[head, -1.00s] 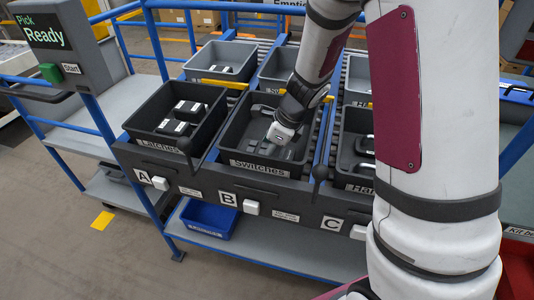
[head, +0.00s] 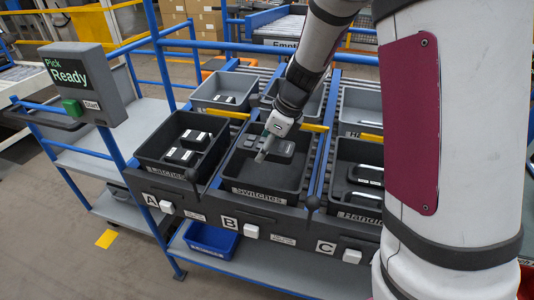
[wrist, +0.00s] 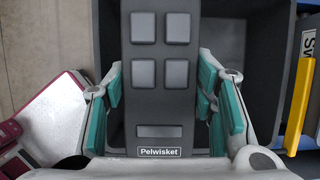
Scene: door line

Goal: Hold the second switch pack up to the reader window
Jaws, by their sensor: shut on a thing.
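My gripper (head: 266,146) is above the black bin labelled Switches (head: 231,172), pointing down. In the wrist view it is shut on a dark grey switch pack (wrist: 158,103), with teal finger pads along both long sides. The pack has grey square keys, a slot and a white-edged label reading Pelwisket. I cannot make out a reader window in either view.
The Latches bin (head: 150,160) is at left and the Handles bin (head: 345,199) at right, both holding parts. Grey bins (head: 228,90) stand behind. A Pick Ready panel (head: 80,80) rises at far left. Blue rails and yellow bars (head: 226,113) edge the lanes.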

